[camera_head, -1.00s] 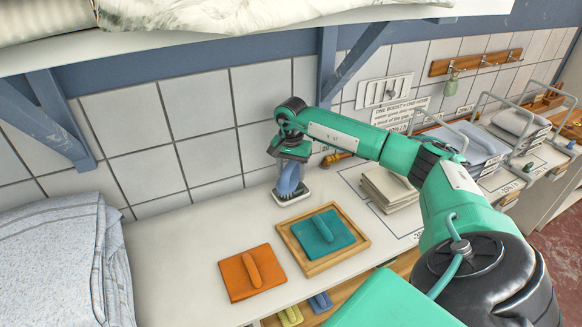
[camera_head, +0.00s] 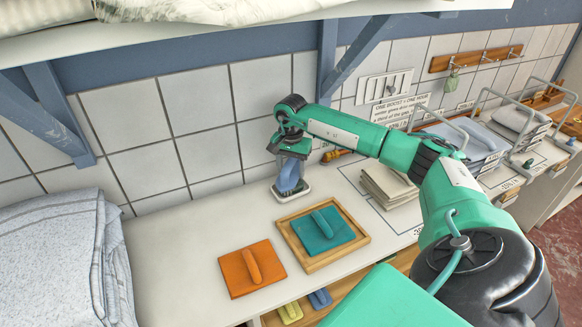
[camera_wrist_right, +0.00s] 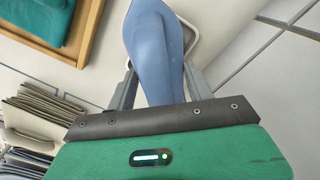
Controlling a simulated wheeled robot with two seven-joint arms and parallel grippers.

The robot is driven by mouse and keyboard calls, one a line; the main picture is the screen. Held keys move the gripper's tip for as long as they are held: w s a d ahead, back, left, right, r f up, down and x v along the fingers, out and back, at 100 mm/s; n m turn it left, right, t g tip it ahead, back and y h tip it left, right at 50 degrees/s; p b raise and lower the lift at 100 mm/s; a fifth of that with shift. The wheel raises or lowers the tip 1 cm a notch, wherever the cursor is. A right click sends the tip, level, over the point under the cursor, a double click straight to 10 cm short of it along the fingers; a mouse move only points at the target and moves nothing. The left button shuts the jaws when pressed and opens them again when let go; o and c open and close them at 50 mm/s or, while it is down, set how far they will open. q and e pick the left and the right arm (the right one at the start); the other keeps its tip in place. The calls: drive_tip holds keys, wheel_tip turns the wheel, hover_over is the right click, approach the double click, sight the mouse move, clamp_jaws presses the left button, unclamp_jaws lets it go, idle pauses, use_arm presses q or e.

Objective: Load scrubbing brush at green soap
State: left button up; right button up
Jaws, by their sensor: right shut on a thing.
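My right gripper (camera_head: 290,160) is shut on the blue handle of the scrubbing brush (camera_head: 289,178), near the tiled wall. The brush points down, with a pale-rimmed, dark underside, just above or on the white counter; I cannot tell if it touches. In the right wrist view the blue handle (camera_wrist_right: 155,45) sits between the two fingers (camera_wrist_right: 160,88), with a pale rim behind it. My left gripper is out of view.
A wooden tray (camera_head: 290,232) with a teal block stands in front of the brush, an orange block (camera_head: 252,268) beside it. Folded cloths (camera_head: 388,186) lie to the right. Grey fabric (camera_head: 50,260) is at left. A shelf with brackets (camera_head: 60,115) overhangs the counter.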

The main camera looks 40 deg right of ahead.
drive_tip(key=shift+f+b, duration=0.35)
drive_tip(key=shift+f, duration=0.05)
idle(1.4)
drive_tip(key=shift+r, duration=0.1)
drive_tip(key=shift+r+p, duration=1.9)
drive_tip(key=shift+r, duration=1.55)
